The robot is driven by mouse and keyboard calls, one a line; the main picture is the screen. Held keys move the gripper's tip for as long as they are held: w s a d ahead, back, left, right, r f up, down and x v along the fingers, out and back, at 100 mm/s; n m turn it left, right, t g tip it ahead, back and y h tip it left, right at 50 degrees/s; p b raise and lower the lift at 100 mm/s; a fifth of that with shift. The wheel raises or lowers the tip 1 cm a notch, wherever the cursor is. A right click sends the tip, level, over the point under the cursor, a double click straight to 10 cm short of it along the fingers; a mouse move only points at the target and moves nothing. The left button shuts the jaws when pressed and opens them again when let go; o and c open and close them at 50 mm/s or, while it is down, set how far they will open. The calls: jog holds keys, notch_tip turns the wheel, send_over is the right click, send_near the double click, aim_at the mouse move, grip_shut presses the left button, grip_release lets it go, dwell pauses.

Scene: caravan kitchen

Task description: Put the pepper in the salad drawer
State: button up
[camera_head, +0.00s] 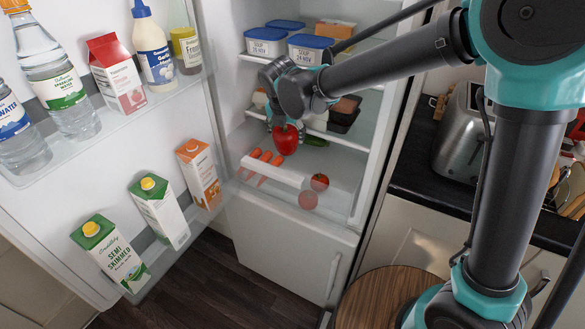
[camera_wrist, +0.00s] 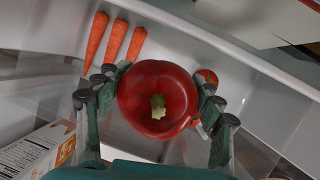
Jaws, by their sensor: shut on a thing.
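A red pepper (camera_wrist: 158,98) is held between the fingers of my gripper (camera_wrist: 155,108), stem facing the wrist camera. In the head view the pepper (camera_head: 285,140) hangs from my gripper (camera_head: 283,122) inside the open fridge, over the salad drawer (camera_head: 272,172). The drawer is at the bottom of the fridge, with a clear front. The carrots also show in the wrist view (camera_wrist: 115,40). The pepper appears above the drawer floor; the exact gap cannot be told.
The fridge door (camera_head: 110,130) stands open at left with bottles and cartons. Shelves above the drawer hold soup tubs (camera_head: 265,42) and dark containers (camera_head: 344,114), close to my arm. A counter with a toaster (camera_head: 462,132) is at right, and a round wooden top (camera_head: 383,295) in front.

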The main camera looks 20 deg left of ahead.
aim_at(284, 152)
notch_tip(284, 152, down, 15)
jog(key=shift+f, duration=0.1)
dwell(0.4)
jog(key=o, duration=1.2)
jog(key=v, duration=1.2)
